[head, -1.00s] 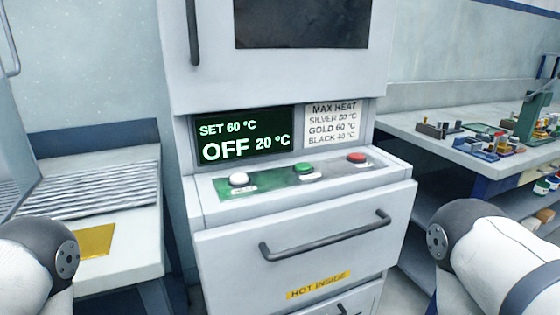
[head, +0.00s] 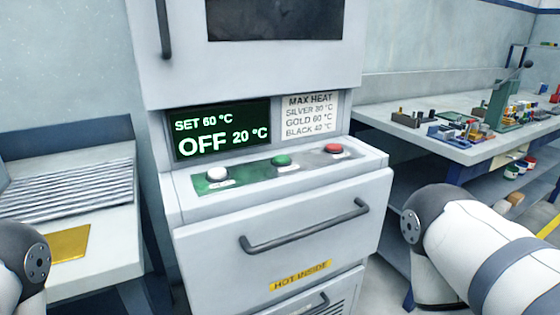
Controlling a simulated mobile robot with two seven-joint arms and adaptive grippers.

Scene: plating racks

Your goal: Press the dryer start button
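The dryer (head: 250,75) stands in the middle of the head view. Its dark display (head: 220,130) reads SET 60 °C, OFF, 20 °C. On the ledge below sit a white button (head: 217,173), a green button (head: 281,160) and a red button (head: 333,148). The small labels by the buttons are too small to read. A card (head: 310,117) beside the display reads MAX HEAT, silver 80, gold 60, black 40 °C. Parts of both my arms show at the lower left and lower right, apart from the buttons. Neither gripper is in the frame.
A drawer handle (head: 305,227) sticks out below the buttons, above a HOT INSIDE label (head: 300,276). A bench with a ribbed rack (head: 65,190) and a gold plate (head: 70,243) stands left. A worktable (head: 400,122) with small parts stands right. The space before the buttons is clear.

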